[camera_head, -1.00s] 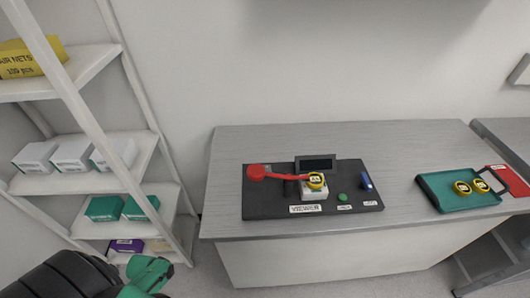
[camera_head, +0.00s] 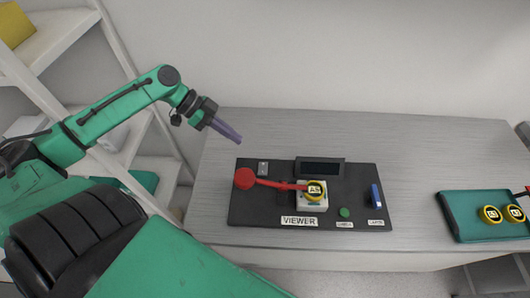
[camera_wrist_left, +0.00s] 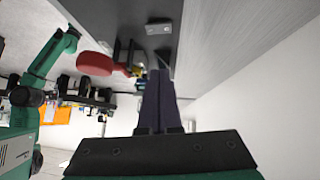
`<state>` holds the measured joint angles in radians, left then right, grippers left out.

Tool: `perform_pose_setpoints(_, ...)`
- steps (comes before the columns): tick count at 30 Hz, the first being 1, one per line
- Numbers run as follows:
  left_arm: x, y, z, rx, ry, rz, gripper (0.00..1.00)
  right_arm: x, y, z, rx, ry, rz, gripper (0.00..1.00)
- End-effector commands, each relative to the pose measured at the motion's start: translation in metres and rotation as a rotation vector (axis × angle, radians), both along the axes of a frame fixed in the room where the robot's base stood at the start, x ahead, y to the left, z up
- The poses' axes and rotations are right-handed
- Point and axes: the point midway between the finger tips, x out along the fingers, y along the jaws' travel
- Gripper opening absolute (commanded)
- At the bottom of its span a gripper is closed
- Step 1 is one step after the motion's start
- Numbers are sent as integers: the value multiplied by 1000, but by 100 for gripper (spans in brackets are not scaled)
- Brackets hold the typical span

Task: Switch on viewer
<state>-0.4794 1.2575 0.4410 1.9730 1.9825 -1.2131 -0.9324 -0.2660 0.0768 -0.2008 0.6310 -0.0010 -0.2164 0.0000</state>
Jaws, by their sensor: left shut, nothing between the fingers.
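The dark viewer panel (camera_head: 240,207) lies on the grey table, with a "VIEWER" label (camera_head: 299,221) at its front. A red lever (camera_head: 245,179) lies across it, with its round knob at the left and its other end at a white block with a yellow-rimmed round part (camera_head: 315,191). A small grey switch plate (camera_head: 263,168) sits behind the knob. It also shows in the left wrist view (camera_wrist_left: 158,29). My left gripper (camera_head: 237,137) is shut and empty, above the table behind and left of the panel. My right gripper is not in view.
The panel also bears a dark display (camera_head: 320,169), a green button (camera_head: 344,212) and a blue switch (camera_head: 376,195). A teal tray (camera_head: 462,236) with two yellow-rimmed round pieces stands at the right. White shelving (camera_head: 60,45) stands at the left. The table behind the panel is clear.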

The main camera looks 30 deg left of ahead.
Motion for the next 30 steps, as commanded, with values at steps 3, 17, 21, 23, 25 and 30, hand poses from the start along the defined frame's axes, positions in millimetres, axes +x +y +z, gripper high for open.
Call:
perform_pose_setpoints(3, 0, 0, 0, -1, 0, 2, 0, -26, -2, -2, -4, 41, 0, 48)
perform_pose_setpoints(17, 15, -41, -51, -2, -6, 5, 0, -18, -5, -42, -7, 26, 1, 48)
perform_pose_setpoints(21, 20, -58, -63, -7, -6, 6, 0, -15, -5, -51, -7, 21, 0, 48)
perform_pose_setpoints(23, 23, -67, -70, -8, -5, 4, 0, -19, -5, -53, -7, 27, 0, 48)
perform_pose_setpoints(25, 21, -69, -80, -4, 2, 8, 0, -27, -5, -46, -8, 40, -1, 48)
perform_pose_setpoints(30, 18, -69, -104, -3, 1, 8, 0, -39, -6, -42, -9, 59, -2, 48)
